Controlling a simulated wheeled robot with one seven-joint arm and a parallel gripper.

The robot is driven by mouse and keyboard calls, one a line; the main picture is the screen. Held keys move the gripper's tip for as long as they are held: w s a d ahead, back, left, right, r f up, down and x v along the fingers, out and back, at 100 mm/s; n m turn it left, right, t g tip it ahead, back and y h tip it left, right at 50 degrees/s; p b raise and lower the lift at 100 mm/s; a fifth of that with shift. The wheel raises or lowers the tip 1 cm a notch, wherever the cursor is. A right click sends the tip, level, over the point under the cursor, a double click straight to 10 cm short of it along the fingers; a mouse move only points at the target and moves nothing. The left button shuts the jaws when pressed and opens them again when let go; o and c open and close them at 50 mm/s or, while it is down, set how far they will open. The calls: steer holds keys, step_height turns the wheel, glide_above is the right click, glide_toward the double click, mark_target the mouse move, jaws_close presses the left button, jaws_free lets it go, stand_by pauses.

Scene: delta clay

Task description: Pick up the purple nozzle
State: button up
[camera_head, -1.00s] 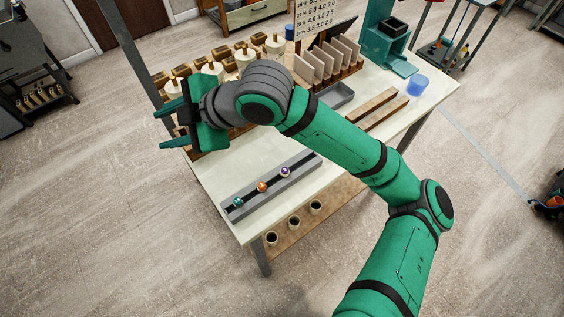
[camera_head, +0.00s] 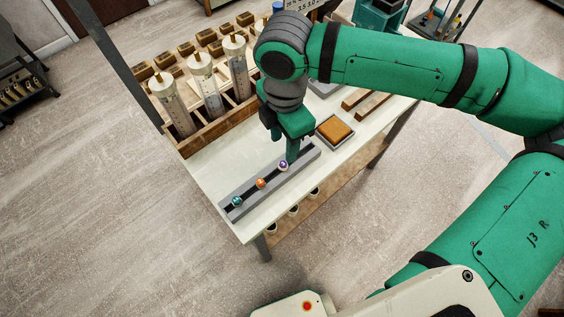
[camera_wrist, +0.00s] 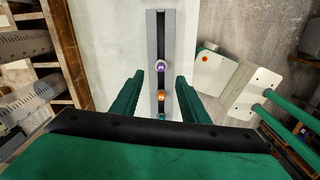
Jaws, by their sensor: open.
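An orange nozzle (camera_head: 261,183) and a teal nozzle (camera_head: 237,201) sit further along the same rail. In the wrist view, the purple nozzle (camera_wrist: 160,66) shows slightly beyond the fingertips, with the orange nozzle (camera_wrist: 161,95) between the fingers' lines. My gripper (camera_wrist: 158,78) points down over the rail with its fingers apart and empty. In the head view, my gripper (camera_head: 291,155) is close beside the purple nozzle; exact height is hard to tell.
A grey tray with a brown block (camera_head: 335,131) lies right of the rail. A wooden rack (camera_head: 212,132) with tall tubes (camera_head: 205,86) stands behind it. Wooden bars (camera_head: 372,103) lie further right. The pale table top (camera_head: 212,170) left of the rail is clear.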

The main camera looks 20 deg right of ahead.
mark_target(283, 164)
steer(key=shift+s+a+f, duration=0.1)
steer(key=shift+s+f, duration=0.05)
steer(key=shift+f, duration=4)
jaws_close()
